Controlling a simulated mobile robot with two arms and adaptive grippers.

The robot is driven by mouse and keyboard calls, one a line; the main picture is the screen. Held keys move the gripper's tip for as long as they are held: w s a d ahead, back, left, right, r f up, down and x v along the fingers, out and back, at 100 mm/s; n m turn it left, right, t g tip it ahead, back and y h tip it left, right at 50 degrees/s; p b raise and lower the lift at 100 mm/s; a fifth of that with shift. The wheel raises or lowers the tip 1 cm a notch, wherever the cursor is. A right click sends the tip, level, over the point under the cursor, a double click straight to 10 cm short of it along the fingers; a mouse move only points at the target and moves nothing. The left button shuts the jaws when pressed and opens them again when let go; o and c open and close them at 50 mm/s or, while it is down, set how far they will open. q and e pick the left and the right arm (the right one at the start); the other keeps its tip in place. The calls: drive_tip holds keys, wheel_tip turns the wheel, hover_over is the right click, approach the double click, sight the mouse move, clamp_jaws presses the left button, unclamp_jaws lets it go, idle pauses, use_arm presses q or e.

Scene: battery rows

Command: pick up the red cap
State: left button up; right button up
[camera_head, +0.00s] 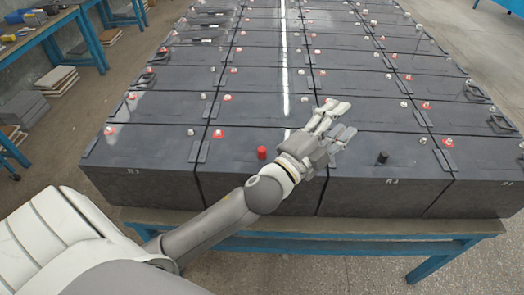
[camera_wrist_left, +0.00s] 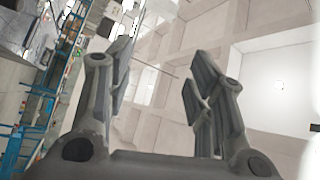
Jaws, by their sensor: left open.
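The red cap (camera_head: 262,152) is a small upright cylinder on top of a dark battery block (camera_head: 240,180) in the front row. In the head view my left gripper (camera_head: 341,120) is to the right of the red cap, over the front battery row, and apart from it. Its fingers are spread and empty. In the left wrist view the two fingers of the left gripper (camera_wrist_left: 155,75) stand wide apart with nothing between them, and the background is ceiling and wall. The red cap does not show there. My right gripper is in neither view.
A black cap (camera_head: 382,157) stands on the front row to the right of my left gripper. Several battery rows with small red-and-white terminals stretch back on a blue-framed table (camera_head: 330,245). A blue bench (camera_head: 45,32) stands at the far left. Floor is clear at the right.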

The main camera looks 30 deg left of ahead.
use_arm(q)
drive_tip(key=s+d+r+m+g+h, duration=0.1)
drive_tip(key=d+r+m+g+h, duration=0.2)
drive_tip(key=d+m+h, duration=0.35)
drive_tip(key=s+d+r+m+g+h, duration=0.1)
drive_tip(key=d+r+m+g+h, duration=0.25)
drive_tip(key=m+h, duration=0.55)
drive_tip(key=m+g+y, duration=1.4)
drive_tip(key=m+y, duration=0.5)
drive_tip(key=y, duration=0.1)
approach(262, 149)
drive_tip(key=shift+t, duration=0.25)
wheel_tip(262, 149, down, 4)
drive_tip(key=shift+f+p, duration=0.25)
drive_tip(key=shift+p, duration=0.65)
drive_tip(key=shift+s+f+p, duration=0.1)
drive_tip(key=shift+f+p, duration=0.3)
drive_tip(key=shift+f, duration=0.1)
wheel_tip(262, 149, down, 4)
drive_tip(key=shift+s+f+p, duration=0.1)
drive_tip(key=shift+p, duration=1.05)
drive_tip(key=shift+f, duration=0.2)
drive_tip(key=c, duration=0.8)
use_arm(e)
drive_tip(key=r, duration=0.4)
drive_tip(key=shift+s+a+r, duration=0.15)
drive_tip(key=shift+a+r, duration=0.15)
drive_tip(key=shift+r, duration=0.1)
